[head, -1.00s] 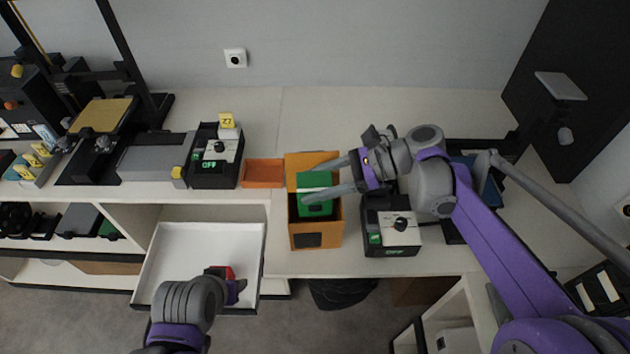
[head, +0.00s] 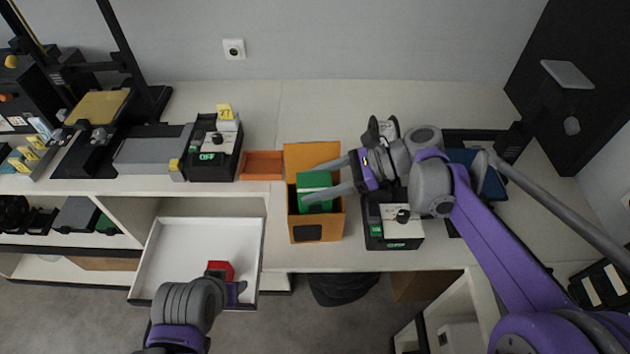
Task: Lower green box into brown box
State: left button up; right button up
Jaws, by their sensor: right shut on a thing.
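The green box (head: 315,181) is between the fingers of my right gripper (head: 325,179), which is shut on it. It sits in the mouth of the open brown box (head: 318,229), with its lower part hidden by the front wall. Whether it touches the bottom cannot be seen. The brown box stands on the counter with its back flap (head: 312,156) up. My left gripper (head: 236,290) is low over the white drawer, next to a red object (head: 220,268); its fingers are mostly hidden behind its own wrist.
An orange tray (head: 262,166) lies left of the brown box. A black-and-white device (head: 394,227) stands close on its right, under my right wrist. Another device marked OFF (head: 213,155) is farther left. The white drawer (head: 196,243) is open below the counter.

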pick_arm(q)
jog(key=shift+s+f+b, duration=0.2)
jog(key=shift+f+b, duration=0.45)
jog(key=shift+f, duration=0.2)
pick_arm(e)
jog(key=shift+f, duration=1)
jog(key=o, duration=1.5)
pick_arm(q)
jog(key=shift+r, duration=0.1)
pick_arm(e)
jog(key=shift+r, duration=0.1)
jog(key=shift+r+p, duration=1.65)
jog(key=shift+r, duration=1.25)
jog(key=shift+r+p, duration=1.2)
jog(key=shift+r, duration=1.4)
pick_arm(q)
notch_tip(320, 180, up, 7)
jog(key=w, duration=0.2)
jog(key=shift+w+r, duration=0.15)
jog(key=shift+w, duration=0.2)
